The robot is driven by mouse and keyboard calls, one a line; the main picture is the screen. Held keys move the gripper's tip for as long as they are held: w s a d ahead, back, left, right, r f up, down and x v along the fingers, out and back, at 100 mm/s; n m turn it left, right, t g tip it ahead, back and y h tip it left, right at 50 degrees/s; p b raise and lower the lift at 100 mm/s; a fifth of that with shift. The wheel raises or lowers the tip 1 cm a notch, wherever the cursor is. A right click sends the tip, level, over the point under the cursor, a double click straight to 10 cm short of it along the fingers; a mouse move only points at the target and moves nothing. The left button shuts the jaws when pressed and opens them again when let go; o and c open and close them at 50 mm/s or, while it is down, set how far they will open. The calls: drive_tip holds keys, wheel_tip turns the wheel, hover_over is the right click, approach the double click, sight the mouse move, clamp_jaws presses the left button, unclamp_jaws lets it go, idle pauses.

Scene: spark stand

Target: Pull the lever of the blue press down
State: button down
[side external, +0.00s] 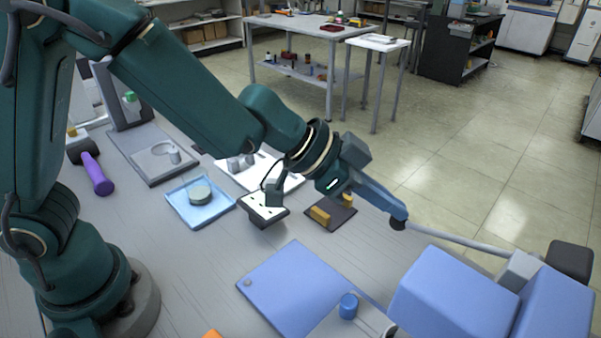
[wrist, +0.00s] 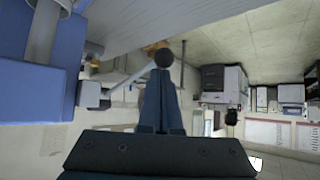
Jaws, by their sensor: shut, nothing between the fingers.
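The blue press (side external: 455,295) stands at the lower right of the side view, and its blue body (wrist: 35,90) fills the left of the wrist view. Its grey lever rod (side external: 465,241) runs left and slightly up from a pale hub to a black ball knob (side external: 399,225). In the wrist view the knob (wrist: 163,59) sits right at my fingertips. My gripper (side external: 397,212) is shut with nothing between its fingers. Its tips are at the top of the knob; whether they touch it I cannot tell. The gripper also shows in the wrist view (wrist: 159,77).
A blue plate (side external: 290,285) and a blue cylinder (side external: 348,306) lie left of the press. A light blue tray (side external: 178,207) with a round piece, a dark tray with yellow blocks (side external: 320,216), and a purple object (side external: 97,174) are on the bench. Open floor lies behind.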

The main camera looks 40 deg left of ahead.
wheel_tip(320, 180, up, 12)
drive_tip(key=shift+f, duration=0.25)
idle(0.9)
drive_tip(key=shift+r, duration=0.1)
idle(0.3)
wheel_tip(320, 180, up, 7)
idle(0.6)
drive_tip(key=s+a+n+t+y, duration=0.2)
drive_tip(key=s+a, duration=0.4)
drive_tip(key=a, duration=0.2)
drive_tip(key=s+a+f+n+g+y, duration=0.1)
drive_tip(key=s+a+f+n+y, duration=0.1)
drive_tip(key=s+a+f, duration=0.3)
drive_tip(key=s+a+f+n+g+y, duration=0.2)
drive_tip(key=s+a+f+n, duration=0.3)
drive_tip(key=s+f, duration=0.3)
drive_tip(key=shift+f+g+y, duration=0.3)
drive_tip(key=shift+f+y, duration=0.4)
drive_tip(key=shift+f, duration=0.2)
